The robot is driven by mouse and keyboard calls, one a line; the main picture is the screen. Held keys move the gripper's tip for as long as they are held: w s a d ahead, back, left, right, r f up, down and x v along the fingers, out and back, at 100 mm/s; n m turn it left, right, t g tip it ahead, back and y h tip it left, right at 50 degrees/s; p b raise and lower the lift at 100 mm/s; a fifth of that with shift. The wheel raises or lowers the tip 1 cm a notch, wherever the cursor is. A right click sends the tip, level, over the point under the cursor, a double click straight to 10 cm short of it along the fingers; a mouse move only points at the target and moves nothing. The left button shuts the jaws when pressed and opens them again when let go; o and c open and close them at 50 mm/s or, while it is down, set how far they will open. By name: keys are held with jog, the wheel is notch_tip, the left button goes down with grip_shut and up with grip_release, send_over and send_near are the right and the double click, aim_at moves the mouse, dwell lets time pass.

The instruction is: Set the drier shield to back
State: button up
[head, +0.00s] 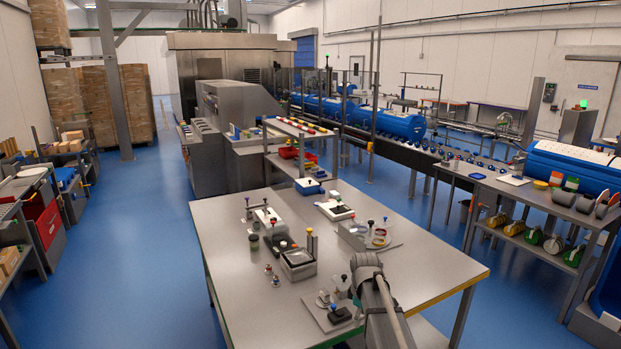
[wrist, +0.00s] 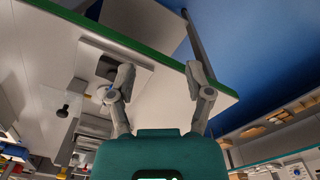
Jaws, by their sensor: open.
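No part is clearly recognisable as the drier shield; I cannot tell which of the small devices on the grey table (head: 222,232) carries it. A plate-mounted device (head: 325,318) with black knobs stands near the table's front edge, beside my arm. In the head view my arm hides the gripper.
A grey-framed box (head: 298,264), a white device (head: 334,211), a plate with coloured discs (head: 378,241) and small loose knobbed pieces (head: 268,270) stand on the table. Its left front is clear.

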jog(key=s+d+f+m+b, duration=0.1)
jog(key=s+f+m+b, duration=0.1)
jog(key=s+m, duration=0.4)
jog(key=s+d+f+m+b, duration=0.1)
jog(key=s+f+m+b, duration=0.2)
jog(key=s, duration=1.1)
jog(key=f+m, duration=0.1)
jog(key=m, duration=0.2)
jog(key=shift+s+f+b, duration=0.15)
jog(key=shift+s+b, duration=0.15)
jog(key=shift+b, duration=0.05)
dwell(0.8)
